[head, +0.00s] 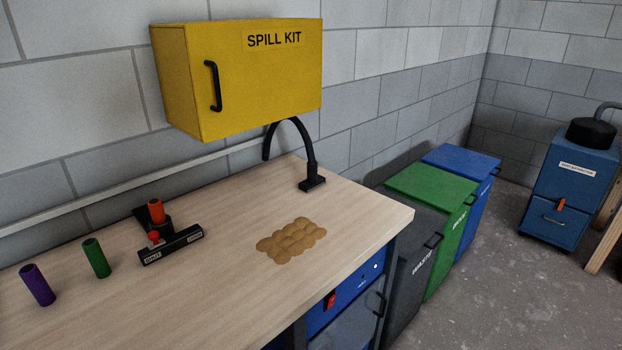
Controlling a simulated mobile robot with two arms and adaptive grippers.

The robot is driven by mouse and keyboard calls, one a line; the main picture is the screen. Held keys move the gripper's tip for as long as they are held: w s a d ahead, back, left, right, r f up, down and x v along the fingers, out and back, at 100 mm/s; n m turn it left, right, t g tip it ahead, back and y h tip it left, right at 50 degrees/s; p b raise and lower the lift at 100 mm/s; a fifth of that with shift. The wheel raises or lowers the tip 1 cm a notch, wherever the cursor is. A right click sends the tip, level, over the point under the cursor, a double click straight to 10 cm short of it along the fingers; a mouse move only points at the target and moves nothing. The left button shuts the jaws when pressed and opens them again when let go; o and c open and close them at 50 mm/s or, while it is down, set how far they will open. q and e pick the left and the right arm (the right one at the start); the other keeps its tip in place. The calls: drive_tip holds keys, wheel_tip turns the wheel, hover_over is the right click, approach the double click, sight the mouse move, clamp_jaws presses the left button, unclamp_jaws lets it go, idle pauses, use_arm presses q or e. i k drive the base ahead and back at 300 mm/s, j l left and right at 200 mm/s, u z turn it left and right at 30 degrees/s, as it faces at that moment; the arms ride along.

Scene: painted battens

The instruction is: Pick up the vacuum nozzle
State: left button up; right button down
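The vacuum nozzle (312,184) appears to be the black flat-footed piece at the end of a black curved hose (305,135). It stands upright on the light wooden bench (365,217), near the bench's back right edge, below the yellow cabinet. The hose arches up and over to the left, and its other end goes down behind the bench's back edge, out of sight. A tan, lumpy patch (291,240) of spill or powder lies on the bench in front of the nozzle. Neither of my grippers is in view.
A yellow spill kit cabinet (268,83) hangs over the nozzle. A black labelled fixture (171,245) holds an orange cylinder; green (96,258) and purple (38,285) cylinders stand left. Bins (412,262) stand right of the bench; a blue extractor unit (566,187) is farther right.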

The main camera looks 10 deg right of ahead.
sight(314, 180)
drive_tip(key=u, duration=0.55)
drive_tip(key=l+u, duration=0.95)
drive_tip(key=l, duration=0.15)
